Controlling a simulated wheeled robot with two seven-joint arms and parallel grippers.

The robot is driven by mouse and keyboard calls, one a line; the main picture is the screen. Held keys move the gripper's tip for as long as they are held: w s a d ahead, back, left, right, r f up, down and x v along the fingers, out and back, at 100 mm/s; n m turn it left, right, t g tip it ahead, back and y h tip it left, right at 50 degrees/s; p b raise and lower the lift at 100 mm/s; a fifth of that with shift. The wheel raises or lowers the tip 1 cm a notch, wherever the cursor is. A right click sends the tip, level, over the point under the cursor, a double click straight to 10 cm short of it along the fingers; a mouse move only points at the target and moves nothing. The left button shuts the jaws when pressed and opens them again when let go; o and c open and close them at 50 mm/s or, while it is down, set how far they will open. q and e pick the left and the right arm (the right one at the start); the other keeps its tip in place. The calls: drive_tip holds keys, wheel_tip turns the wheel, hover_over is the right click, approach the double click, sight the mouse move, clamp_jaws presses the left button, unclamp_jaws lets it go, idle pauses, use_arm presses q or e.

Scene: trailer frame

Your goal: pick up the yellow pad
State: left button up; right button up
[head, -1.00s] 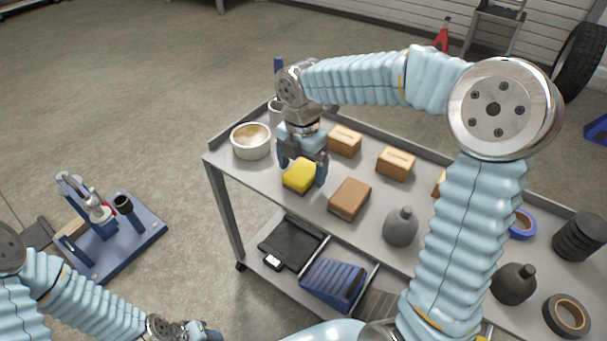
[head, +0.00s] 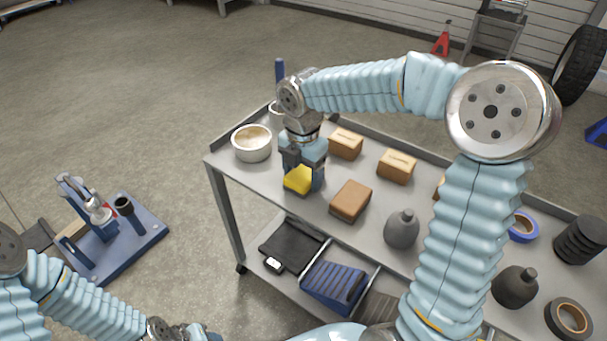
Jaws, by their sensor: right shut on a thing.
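The yellow pad (head: 297,181) is on the top shelf of the grey cart, near its front edge, left of a brown block. My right gripper (head: 303,176) points down over it and is shut on the pad, one finger on each side. The fingers hide part of the pad's upper and right sides. I cannot tell whether the pad touches the shelf. My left gripper (head: 200,333) is at the bottom edge of the head view, mostly cut off, away from the cart.
The cart top (head: 335,225) also holds a white bowl (head: 252,143), a brown block (head: 351,201), small cardboard boxes (head: 396,166), grey bottles (head: 402,229) and tape rolls (head: 568,318). A lower shelf holds a black tray (head: 290,244) and a blue bin (head: 334,287). A blue tool stand (head: 120,240) is at left.

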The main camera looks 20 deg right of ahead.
sight(303, 173)
wheel_tip(303, 173, up, 3)
drive_tip(key=shift+r, duration=0.1)
drive_tip(key=s+r, duration=0.1)
drive_tip(key=r, duration=0.1)
drive_tip(key=s+a+r, duration=0.1)
drive_tip(key=s, duration=0.1)
drive_tip(key=s+r, duration=0.1)
drive_tip(key=r, duration=0.1)
drive_tip(key=shift+s+a+r, duration=0.2)
drive_tip(key=shift+a+r, duration=0.1)
drive_tip(key=s+a+r, duration=0.3)
drive_tip(key=s+r, duration=0.1)
drive_tip(key=s, duration=0.4)
drive_tip(key=shift+s, duration=0.4)
